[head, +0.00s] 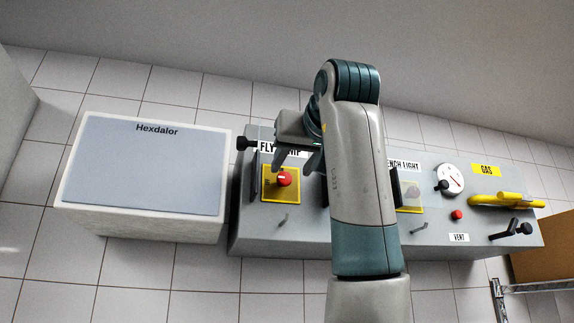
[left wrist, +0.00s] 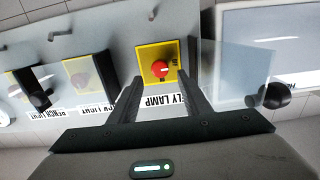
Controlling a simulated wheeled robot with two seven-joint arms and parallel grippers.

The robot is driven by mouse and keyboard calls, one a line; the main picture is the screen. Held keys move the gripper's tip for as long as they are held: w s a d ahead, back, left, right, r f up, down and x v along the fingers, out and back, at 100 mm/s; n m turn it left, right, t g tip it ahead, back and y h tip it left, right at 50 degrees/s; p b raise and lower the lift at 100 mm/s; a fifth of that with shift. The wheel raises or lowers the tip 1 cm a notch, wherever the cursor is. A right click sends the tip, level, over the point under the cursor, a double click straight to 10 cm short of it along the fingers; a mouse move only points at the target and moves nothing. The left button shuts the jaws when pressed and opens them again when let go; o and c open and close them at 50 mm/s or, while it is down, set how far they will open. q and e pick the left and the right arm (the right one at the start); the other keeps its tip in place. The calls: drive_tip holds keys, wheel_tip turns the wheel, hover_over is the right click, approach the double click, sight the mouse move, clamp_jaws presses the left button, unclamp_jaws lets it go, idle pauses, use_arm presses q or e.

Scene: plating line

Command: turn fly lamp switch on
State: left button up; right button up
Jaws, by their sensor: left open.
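The fly lamp switch (head: 285,180) is a red round knob with a white mark on a yellow plate, on the left part of the grey panel. It also shows in the left wrist view (left wrist: 161,69), between my fingers. Its FLY LAMP label (head: 268,148) is partly hidden by my gripper. A clear cover (left wrist: 235,75) with a black knob stands swung aside from the plate. My left gripper (head: 297,163) is open and empty, its fingertips near the switch; contact cannot be told. My right gripper is not in view.
Right of the switch the grey panel (head: 335,240) carries a bench light switch (head: 410,195), a gauge (head: 450,179), a red vent button (head: 457,214) and a yellow gas lever (head: 500,200). A Hexdalor box (head: 145,170) stands at left. My arm hides the panel's middle.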

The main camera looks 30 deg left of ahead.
sight(285, 176)
use_arm(q)
drive_tip(key=shift+p+x, duration=1.05)
drive_tip(key=shift+x, duration=1.7)
drive_tip(key=c, duration=1)
